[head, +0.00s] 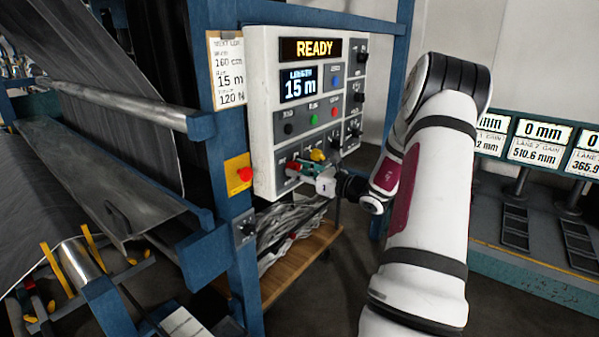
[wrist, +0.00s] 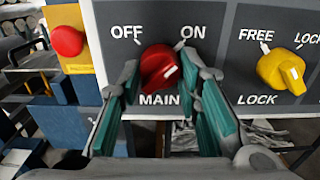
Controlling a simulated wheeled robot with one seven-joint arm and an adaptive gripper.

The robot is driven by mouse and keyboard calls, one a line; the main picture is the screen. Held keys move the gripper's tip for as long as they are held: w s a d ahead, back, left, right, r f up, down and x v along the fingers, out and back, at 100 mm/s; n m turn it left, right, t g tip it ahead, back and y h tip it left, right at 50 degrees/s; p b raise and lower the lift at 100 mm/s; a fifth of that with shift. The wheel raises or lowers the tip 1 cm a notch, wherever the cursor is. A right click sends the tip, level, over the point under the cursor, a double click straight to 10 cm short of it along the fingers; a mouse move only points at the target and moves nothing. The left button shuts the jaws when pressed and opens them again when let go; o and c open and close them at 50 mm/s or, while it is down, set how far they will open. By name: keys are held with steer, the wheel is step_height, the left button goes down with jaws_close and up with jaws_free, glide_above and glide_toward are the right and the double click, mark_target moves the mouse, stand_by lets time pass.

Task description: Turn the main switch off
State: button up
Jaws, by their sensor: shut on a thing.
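The main switch (wrist: 158,66) is a red knob on a dark plate marked MAIN, with OFF at its upper left and ON at its upper right. A white mark shows on the right part of its face; I cannot tell surely which label it points to. In the wrist view my gripper (wrist: 160,82) has its green-padded fingers on either side of the knob, shut on it.
A yellow FREE/LOCK knob (wrist: 282,70) is close on the right of the red one. A red push button (wrist: 67,41) on a yellow plate is at the left, on the blue frame (head: 242,270). The panel's display (head: 314,49) reads READY. A wooden shelf (head: 300,262) lies below.

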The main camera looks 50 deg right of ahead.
steer(key=shift+w+n+b, duration=0.1)
steer(key=shift+n+b, duration=0.3)
steer(key=n+b, duration=0.3)
steer(key=n, duration=0.1)
steer(key=shift+f+b, duration=0.15)
steer(key=shift+b, duration=0.25)
steer(key=n+b, duration=0.4)
steer(key=b, duration=0.1)
steer(key=shift+w+d+b, duration=0.1)
steer(key=shift+b, duration=0.3)
steer(key=n+b, duration=0.6)
steer(key=b, duration=0.3)
steer(key=shift+b, duration=0.35)
steer(key=n+b, duration=0.3)
steer(key=b, duration=0.1)
steer(key=shift+b, duration=0.3)
steer(key=shift+s+r+n, duration=0.2)
steer(key=shift+n, duration=0.1)
steer(key=o, duration=1.2)
steer(key=shift+c, duration=0.2)
